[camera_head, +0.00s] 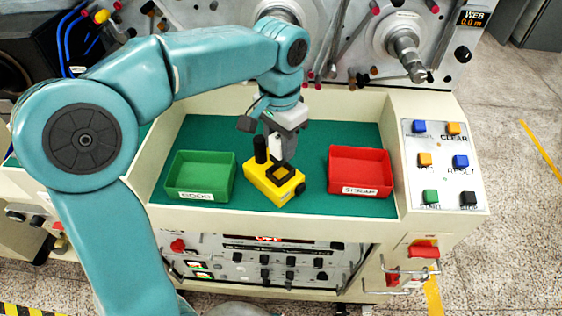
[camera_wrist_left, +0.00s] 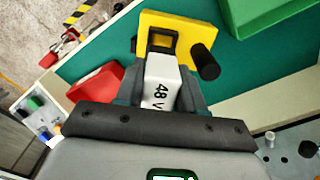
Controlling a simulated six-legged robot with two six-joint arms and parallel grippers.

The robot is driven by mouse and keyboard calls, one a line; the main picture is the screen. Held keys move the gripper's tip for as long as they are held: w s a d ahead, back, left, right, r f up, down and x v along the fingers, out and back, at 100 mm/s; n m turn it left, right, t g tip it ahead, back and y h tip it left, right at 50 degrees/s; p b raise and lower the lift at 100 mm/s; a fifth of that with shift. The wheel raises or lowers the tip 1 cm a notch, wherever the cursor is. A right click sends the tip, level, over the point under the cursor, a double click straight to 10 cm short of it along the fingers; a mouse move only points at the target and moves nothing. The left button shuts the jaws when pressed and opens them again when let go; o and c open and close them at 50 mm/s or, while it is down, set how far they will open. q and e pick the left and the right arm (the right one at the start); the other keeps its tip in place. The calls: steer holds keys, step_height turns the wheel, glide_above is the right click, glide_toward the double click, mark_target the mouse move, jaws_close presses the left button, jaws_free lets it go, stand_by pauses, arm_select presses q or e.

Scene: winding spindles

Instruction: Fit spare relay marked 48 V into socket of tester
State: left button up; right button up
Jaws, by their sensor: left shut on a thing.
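The relay marked 48 V (camera_wrist_left: 161,84) is a white block with black lettering, seen in the left wrist view. My left gripper (camera_head: 275,152) is shut on it; its fingers also show in the left wrist view (camera_wrist_left: 160,92). The yellow tester (camera_head: 265,189) stands on the green mat between two trays. Its square dark-rimmed socket (camera_head: 281,174) shows also in the left wrist view (camera_wrist_left: 162,41), just beyond the relay's end. Whether the relay touches the socket I cannot tell. A black post (camera_head: 260,150) rises from the tester beside the socket. My right gripper is not in view.
A green tray (camera_head: 201,194) stands left of the tester and a red tray (camera_head: 361,191) stands right of it. A raised cream wall borders the green mat (camera_head: 318,207). A button panel (camera_head: 440,165) lies at the right. Metal spindles (camera_head: 408,52) stand behind.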

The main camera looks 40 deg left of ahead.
mark_target(280, 161)
arm_select(q)
step_height(280, 161, down, 2)
steer(key=shift+a, duration=0.1)
step_height(280, 161, down, 4)
steer(key=shift+r, duration=0.2)
steer(key=shift+w+f, duration=0.1)
steer(key=shift+f, duration=0.15)
steer(key=shift+f+b, duration=0.15)
steer(key=shift+b, duration=0.15)
steer(key=o, duration=1.1)
steer(key=shift+c, duration=0.2)
